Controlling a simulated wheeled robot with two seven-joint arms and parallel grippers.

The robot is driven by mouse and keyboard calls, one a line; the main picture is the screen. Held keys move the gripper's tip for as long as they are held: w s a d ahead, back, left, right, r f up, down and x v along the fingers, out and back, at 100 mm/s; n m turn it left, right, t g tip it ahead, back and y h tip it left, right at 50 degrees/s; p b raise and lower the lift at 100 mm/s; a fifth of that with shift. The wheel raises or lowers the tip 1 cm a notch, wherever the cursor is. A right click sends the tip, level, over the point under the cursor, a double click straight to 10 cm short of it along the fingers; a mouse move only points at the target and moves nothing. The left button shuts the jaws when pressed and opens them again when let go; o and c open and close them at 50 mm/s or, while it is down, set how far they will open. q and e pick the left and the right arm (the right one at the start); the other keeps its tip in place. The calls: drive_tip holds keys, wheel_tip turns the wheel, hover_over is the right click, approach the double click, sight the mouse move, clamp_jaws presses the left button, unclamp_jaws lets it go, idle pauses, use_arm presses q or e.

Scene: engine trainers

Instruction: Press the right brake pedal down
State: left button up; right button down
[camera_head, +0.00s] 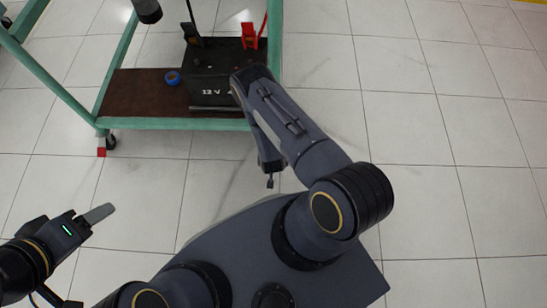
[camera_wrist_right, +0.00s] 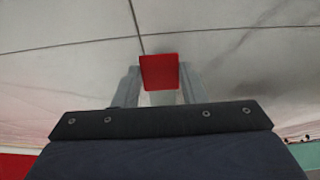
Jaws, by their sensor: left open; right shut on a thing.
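The right brake pedal (camera_wrist_right: 160,72) is a small red plate in the right wrist view. It sits between the two grey fingers of my right gripper (camera_wrist_right: 160,88), which is shut on it. Whether the pedal is tilted down cannot be told. My left gripper (camera_head: 98,213) is open and empty at the lower left, over bare floor, with one finger clearly showing.
A green-framed cart (camera_head: 165,124) stands ahead with a brown shelf (camera_head: 140,92). Another red pedal (camera_head: 101,152) is at the left caster. Tiled floor (camera_head: 450,130) is clear at right.

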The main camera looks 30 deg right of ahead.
use_arm(q)
drive_tip(key=shift+f, duration=0.25)
use_arm(e)
drive_tip(key=shift+f+t, duration=0.15)
drive_tip(key=shift+t, duration=0.15)
drive_tip(key=c, duration=0.9)
unclamp_jaws()
use_arm(q)
drive_tip(key=shift+r, duration=0.1)
